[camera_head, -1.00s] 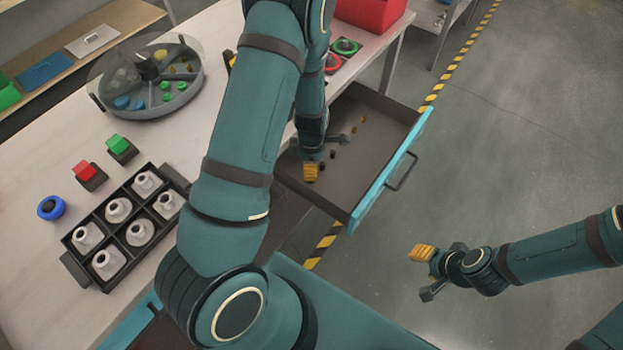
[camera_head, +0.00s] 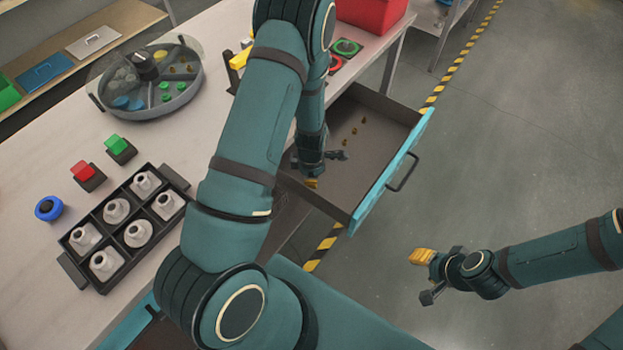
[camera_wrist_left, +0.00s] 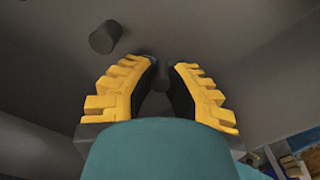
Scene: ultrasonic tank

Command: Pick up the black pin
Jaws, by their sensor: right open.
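In the left wrist view a short black pin (camera_wrist_left: 160,80) lies between the yellow-padded fingers of my left gripper (camera_wrist_left: 163,72). The fingers stand apart by roughly the pin's width, and I cannot tell whether they touch it. A second black pin (camera_wrist_left: 104,37) lies on the drawer floor beyond the left finger. In the head view my left gripper (camera_head: 312,181) is low inside the open drawer (camera_head: 385,105), near its near-left side, and no black pin shows. My right gripper (camera_head: 424,257) is open and empty over the floor at right.
Several brass pins (camera_head: 354,131) lie farther back in the drawer. The blue drawer front (camera_head: 392,170) has a handle. On the table are a black rack (camera_head: 70,245) with white pieces, a divided round tray (camera_head: 185,100), buttons and a red bin (camera_head: 370,12).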

